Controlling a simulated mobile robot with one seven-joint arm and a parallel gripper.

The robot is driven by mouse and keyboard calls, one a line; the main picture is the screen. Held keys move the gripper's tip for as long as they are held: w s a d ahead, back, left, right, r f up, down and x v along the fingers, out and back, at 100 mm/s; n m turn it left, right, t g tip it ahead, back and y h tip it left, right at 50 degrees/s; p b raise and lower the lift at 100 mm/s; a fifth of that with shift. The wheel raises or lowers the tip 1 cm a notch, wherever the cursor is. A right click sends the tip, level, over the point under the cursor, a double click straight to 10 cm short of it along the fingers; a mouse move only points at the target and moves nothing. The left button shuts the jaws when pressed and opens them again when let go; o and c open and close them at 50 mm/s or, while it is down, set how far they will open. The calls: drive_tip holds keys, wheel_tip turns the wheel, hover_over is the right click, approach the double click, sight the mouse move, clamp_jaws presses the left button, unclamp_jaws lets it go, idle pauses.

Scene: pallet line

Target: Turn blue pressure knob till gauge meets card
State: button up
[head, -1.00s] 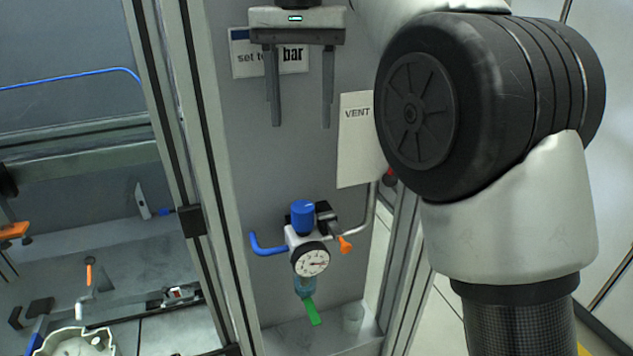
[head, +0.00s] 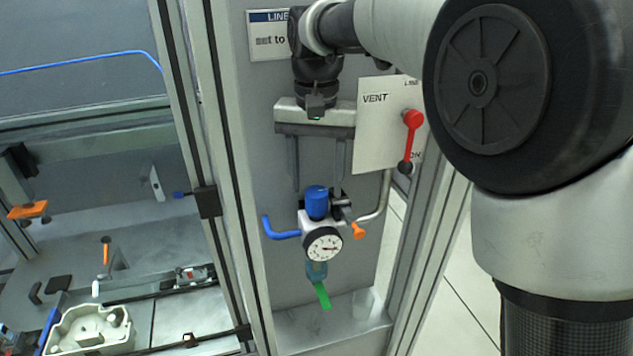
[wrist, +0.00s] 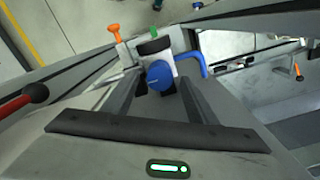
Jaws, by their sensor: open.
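The blue pressure knob (head: 317,202) sits on top of a white regulator body, with a round white-faced gauge (head: 323,245) below it. The gauge needle points to the right; its exact reading is too small to tell. The card (head: 270,42) at the top of the panel reads "LINE" and "set to"; my arm covers the rest. My gripper (head: 318,192) is open, its two fingers pointing down above the knob. In the wrist view the knob (wrist: 160,75) lies between the fingers near their tips, with no clear contact.
A blue hose (head: 281,232) leaves the regulator at left, a grey pipe (head: 383,195) at right. An orange tap (head: 358,231) sits beside the gauge. A red lever (head: 409,140) is on the white VENT plate (head: 378,110). A frame post (head: 228,180) stands at left.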

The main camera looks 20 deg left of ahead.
drive_tip(key=shift+f, duration=0.5)
drive_tip(key=c, duration=1.1)
drive_tip(key=shift+o, duration=0.2)
drive_tip(key=shift+n, duration=0.3)
